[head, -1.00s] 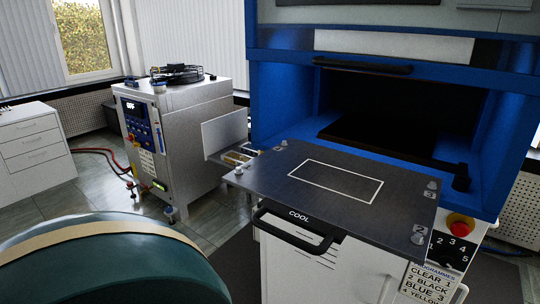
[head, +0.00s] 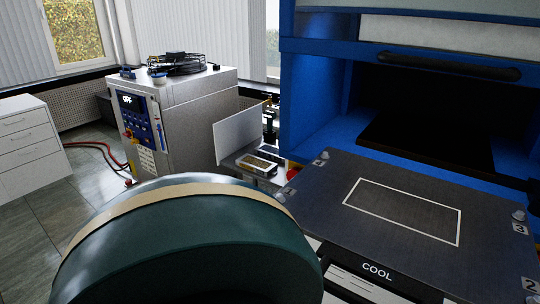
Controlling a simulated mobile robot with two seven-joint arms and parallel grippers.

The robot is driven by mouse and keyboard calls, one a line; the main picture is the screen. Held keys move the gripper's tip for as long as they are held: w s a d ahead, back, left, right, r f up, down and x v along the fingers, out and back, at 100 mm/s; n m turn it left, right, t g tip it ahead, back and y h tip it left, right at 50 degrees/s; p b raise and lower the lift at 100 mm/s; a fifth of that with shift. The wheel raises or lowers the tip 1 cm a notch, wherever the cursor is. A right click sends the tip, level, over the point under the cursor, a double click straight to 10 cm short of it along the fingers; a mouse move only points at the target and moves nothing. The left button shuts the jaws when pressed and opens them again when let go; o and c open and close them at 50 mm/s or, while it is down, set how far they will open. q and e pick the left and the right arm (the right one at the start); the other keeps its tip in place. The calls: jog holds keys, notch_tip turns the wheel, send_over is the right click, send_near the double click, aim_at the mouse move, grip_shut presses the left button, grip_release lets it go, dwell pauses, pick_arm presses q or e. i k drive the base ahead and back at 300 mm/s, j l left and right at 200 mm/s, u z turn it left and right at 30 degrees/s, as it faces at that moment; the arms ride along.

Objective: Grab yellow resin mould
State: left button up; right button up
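I see no mould that I can clearly tell is yellow. Small flat rectangular pieces (head: 257,165), partly yellowish or tan, lie on a small ledge between the grey machine and the blue press in the head view. They are too small to tell whether one is the yellow resin mould. Neither of my grippers is in view.
A grey machine (head: 205,120) with an "OFF" display stands left of centre, with a pale panel (head: 240,132) beside it. The blue press (head: 325,75) has a dark open chamber. A dark plate (head: 340,190) with a white rectangle juts out before it. White drawers (head: 25,145) stand left.

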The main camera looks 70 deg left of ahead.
aim_at(261, 166)
jog(key=j+z, duration=0.1)
jog(key=j, duration=0.25)
jog(key=k+j+z, duration=0.15)
jog(key=j, duration=0.2)
jog(key=k+j+z, duration=0.1)
jog(key=j, duration=0.2)
jog(key=k+j, duration=0.1)
jog(key=j, duration=0.25)
jog(key=k+j+z, duration=0.1)
jog(key=j, duration=0.25)
jog(key=k+j, duration=0.1)
jog(key=j, duration=0.25)
